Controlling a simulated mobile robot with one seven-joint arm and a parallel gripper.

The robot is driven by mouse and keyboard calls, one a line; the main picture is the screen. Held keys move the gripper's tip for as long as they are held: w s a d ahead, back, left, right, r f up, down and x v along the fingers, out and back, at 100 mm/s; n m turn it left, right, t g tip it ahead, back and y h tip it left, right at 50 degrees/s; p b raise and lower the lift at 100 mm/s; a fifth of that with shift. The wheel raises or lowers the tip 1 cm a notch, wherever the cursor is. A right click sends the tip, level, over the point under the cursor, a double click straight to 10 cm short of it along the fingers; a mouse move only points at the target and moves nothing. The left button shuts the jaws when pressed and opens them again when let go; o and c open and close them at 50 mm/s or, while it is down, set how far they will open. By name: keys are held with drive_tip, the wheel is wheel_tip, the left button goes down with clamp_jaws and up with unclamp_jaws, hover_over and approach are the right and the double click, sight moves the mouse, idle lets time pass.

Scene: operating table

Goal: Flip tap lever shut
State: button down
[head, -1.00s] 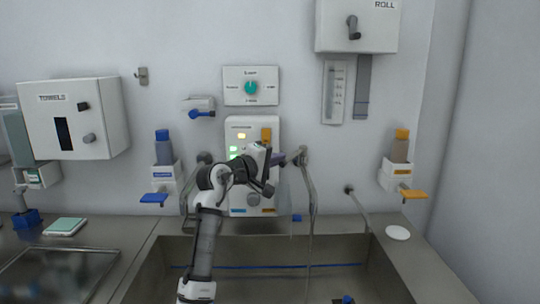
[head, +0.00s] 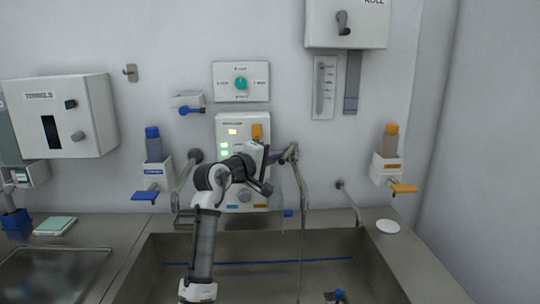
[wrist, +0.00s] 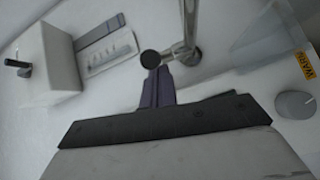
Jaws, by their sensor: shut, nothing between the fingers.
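The tap (head: 301,180) is a metal pipe on the wall behind the sink, right of the dispenser panel. A short metal lever with a dark round end (wrist: 150,59) shows at the tap in the wrist view. My gripper (head: 282,156) is shut and empty, its purple-grey fingers pointing right at the tap's top. In the wrist view the shut fingertips (wrist: 160,72) are right beside the lever's round end; I cannot tell whether they touch. A thin pale line drops from the tap into the sink.
The steel sink (head: 150,270) lies below. The panel (head: 229,125) with lit buttons is close behind my arm. Another pipe (head: 348,200) and an orange-lever dispenser (head: 388,168) are to the right. A roll box (head: 346,22) hangs above; a towel box (head: 60,115) is left.

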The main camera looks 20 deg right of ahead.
drive_tip(key=s+d+p, duration=0.3)
drive_tip(key=s+d, duration=0.1)
drive_tip(key=d, duration=0.3)
drive_tip(key=shift+d, duration=0.2)
drive_tip(key=shift+s, duration=0.1)
idle(0.7)
